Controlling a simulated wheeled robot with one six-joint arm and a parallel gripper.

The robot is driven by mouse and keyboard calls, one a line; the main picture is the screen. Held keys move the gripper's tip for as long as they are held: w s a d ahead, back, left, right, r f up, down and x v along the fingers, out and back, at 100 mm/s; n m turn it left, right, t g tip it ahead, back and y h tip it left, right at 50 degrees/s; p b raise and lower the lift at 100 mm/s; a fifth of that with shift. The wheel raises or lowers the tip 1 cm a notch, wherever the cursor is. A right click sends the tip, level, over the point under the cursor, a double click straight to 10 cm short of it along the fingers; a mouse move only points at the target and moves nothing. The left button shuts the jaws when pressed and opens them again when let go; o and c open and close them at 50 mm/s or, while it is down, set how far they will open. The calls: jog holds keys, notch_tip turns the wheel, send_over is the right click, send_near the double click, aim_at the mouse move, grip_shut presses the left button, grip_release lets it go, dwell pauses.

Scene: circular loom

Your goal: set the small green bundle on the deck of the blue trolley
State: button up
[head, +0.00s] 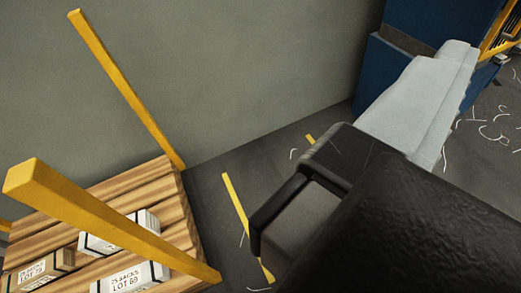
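Neither the small green bundle nor the blue trolley shows clearly in the head view. A dark blue metal structure (400,70) stands at the upper right against the wall, and I cannot tell what it is as a whole. My gripper (425,95) fills the right side, with a black body in front and a long light grey part reaching to the upper right. The gap between its fingers does not show, so I cannot see whether it is open or holds anything.
A wooden pallet (165,190) at lower left carries white packs marked 25 sacks (130,278), with yellow posts (125,85) around it. A grey wall (230,70) stands behind. Yellow floor marks (235,205) and white thread scraps (495,130) lie on the dark floor.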

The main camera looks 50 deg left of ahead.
jog(key=shift+t, duration=0.6)
jog(key=s+r, duration=0.1)
jog(key=s, duration=0.1)
jog(key=s+r, duration=0.1)
jog(key=s, duration=0.1)
jog(key=shift+r, duration=0.4)
